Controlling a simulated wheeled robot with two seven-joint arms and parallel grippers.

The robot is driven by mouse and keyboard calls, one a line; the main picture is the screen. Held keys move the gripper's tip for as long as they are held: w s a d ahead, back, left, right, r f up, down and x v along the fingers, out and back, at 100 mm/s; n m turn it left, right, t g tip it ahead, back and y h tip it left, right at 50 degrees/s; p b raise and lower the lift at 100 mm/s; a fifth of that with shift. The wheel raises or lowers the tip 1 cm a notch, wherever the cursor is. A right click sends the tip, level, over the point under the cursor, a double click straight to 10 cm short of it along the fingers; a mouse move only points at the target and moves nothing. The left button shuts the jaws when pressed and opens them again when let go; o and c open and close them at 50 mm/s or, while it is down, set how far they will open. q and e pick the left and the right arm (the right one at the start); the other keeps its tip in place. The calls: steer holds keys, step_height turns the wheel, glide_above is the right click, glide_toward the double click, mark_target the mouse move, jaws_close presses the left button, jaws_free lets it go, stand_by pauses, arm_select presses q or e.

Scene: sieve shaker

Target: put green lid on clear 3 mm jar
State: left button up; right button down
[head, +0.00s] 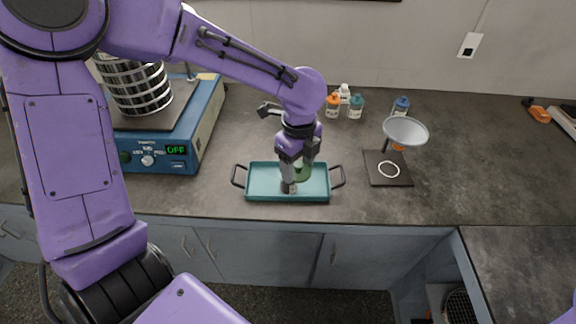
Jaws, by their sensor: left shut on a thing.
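My left gripper (294,164) points down over the teal tray (260,192) on the counter. It is shut on a green thing (302,171), which looks like the green lid; the fingers hide part of it. Just below and to its left, a small greyish thing (288,187) shows in the tray. It may be the clear jar, but it is too small and covered to be sure, and I cannot tell whether it touches the green thing. My right gripper is out of view.
A blue sieve shaker (207,110) reading OFF stands left, with a sieve stack (138,88) on it. Several small bottles (333,107) stand at the back. A funnel (406,131) on a dark stand (388,172) is right of the tray. The counter further right is mostly clear.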

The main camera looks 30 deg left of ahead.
arm_select(q)
steer(key=w+a+f+p, duration=0.3)
steer(key=w+a+f, duration=0.4)
steer(key=f, duration=0.4)
steer(key=shift+w+a+f, duration=0.25)
steer(key=shift+a+f, duration=0.15)
steer(key=shift+a, duration=0.15)
steer(key=shift+s+f, duration=0.1)
steer(key=shift+f, duration=0.1)
steer(key=shift+f, duration=0.3)
steer(key=o, duration=1)
steer(key=shift+o, duration=0.2)
